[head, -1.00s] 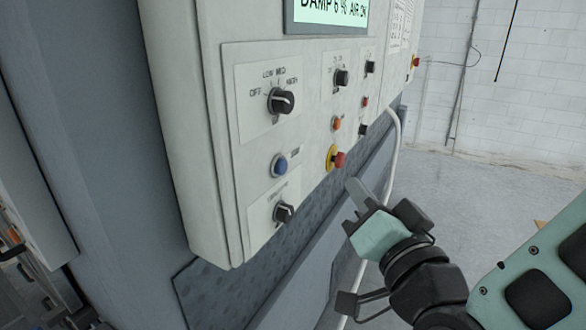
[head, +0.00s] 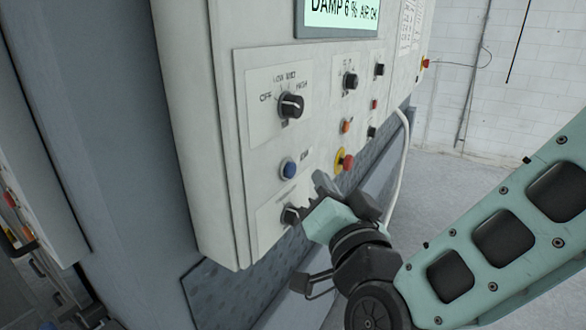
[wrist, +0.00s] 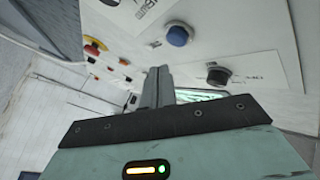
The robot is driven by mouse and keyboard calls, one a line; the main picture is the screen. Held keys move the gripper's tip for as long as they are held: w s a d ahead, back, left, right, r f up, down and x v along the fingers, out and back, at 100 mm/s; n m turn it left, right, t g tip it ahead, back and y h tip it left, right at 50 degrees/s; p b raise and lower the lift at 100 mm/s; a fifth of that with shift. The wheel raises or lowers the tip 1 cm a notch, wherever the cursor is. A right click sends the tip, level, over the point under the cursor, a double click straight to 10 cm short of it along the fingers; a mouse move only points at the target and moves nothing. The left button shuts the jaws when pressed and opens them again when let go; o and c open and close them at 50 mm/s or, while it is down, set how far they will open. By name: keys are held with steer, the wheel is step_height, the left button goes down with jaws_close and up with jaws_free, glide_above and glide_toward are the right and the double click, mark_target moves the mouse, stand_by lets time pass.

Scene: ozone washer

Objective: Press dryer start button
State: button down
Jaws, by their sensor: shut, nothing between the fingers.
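The control panel (head: 268,215) is a pale upright face with knobs and buttons. A blue round button (head: 288,169) sits between an upper and a lower black knob, with a small label I cannot read beside it. I cannot tell from lettering which button is the dryer start. My gripper (head: 318,184) is shut and empty, below and right of the blue button and apart from it. It partly hides the lower knob in the head view. In the wrist view the blue button (wrist: 178,35) lies above and slightly right of the shut fingertips (wrist: 157,76).
A red mushroom button on a yellow base (head: 344,161) is just right of the blue one, with an orange button (head: 347,126) above it. The upper black knob (head: 291,105) protrudes. A lit display (head: 338,13) is at the top. A white hose (head: 402,165) hangs at right.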

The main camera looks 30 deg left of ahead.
steer(key=shift+a, duration=1)
steer(key=shift+a+f+b, duration=0.1)
steer(key=shift+a+b, duration=0.05)
steer(key=shift+b, duration=0.25)
stand_by(1.0)
steer(key=shift+w+a, duration=0.1)
steer(key=shift+a, duration=0.15)
steer(key=shift+a+b, duration=0.5)
stand_by(0.7)
stand_by(0.3)
steer(key=shift+d+b, duration=0.3)
steer(key=shift+d, duration=0.6)
steer(key=shift+d, duration=0.15)
steer(key=d, duration=0.3)
steer(key=d+b, duration=0.1)
steer(key=shift+s+d, duration=0.25)
steer(key=shift+d, duration=0.15)
